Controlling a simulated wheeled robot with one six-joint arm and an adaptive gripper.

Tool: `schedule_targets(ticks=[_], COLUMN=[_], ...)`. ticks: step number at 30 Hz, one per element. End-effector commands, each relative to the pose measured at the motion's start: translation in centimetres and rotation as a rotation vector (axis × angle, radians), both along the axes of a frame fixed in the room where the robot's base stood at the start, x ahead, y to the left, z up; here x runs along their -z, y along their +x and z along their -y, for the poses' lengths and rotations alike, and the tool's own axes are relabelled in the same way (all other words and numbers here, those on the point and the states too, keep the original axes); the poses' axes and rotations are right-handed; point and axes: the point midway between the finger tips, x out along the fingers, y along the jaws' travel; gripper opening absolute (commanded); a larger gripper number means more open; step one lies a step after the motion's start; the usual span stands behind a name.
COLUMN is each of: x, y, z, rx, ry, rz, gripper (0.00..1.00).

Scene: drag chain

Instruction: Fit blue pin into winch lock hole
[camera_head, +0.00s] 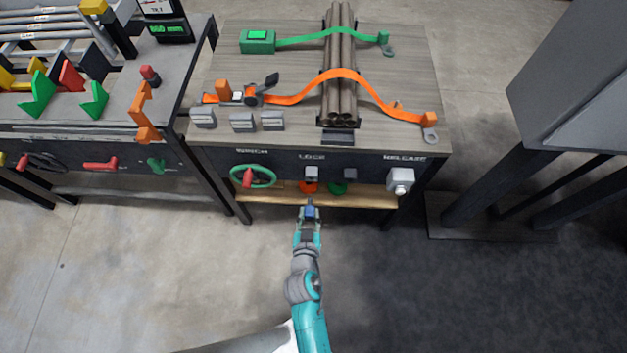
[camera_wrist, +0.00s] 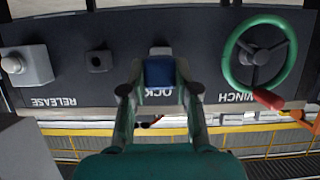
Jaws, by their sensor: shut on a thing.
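My gripper (camera_head: 308,217) is shut on the blue pin (camera_head: 309,210), in front of the table's front panel and a little below the LOCK label. In the wrist view, which is upside down, the blue pin (camera_wrist: 158,72) sits between my fingertips (camera_wrist: 158,82). The grey lock block (camera_head: 311,173) is on the panel under the LOCK label; in the wrist view the lock block (camera_wrist: 160,50) shows just beyond the pin. The pin hides part of it and the label. The lock hole itself is hidden, and I cannot tell whether the pin touches the block.
The green winch wheel (camera_head: 253,176) with a red knob is left of the lock. The grey release box (camera_head: 400,181) is at the right, with a small grey socket (camera_head: 350,173) between. A wooden shelf (camera_head: 368,197) runs below, holding orange and green pieces.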

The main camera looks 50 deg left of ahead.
Motion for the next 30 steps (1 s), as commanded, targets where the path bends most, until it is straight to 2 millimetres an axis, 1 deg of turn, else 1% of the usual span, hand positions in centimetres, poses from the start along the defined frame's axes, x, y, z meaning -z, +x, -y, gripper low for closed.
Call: schedule_targets(ticks=[11,24,30], x=[0.0,-0.1,-0.1], y=[0.2,2.3,2.9], z=[-0.2,-2.7,-3.4], rx=[0.000,0.002,0.002], ry=[0.001,0.002,0.001], rz=[0.000,0.001,0.002], gripper=[0.00,0.00,0.00])
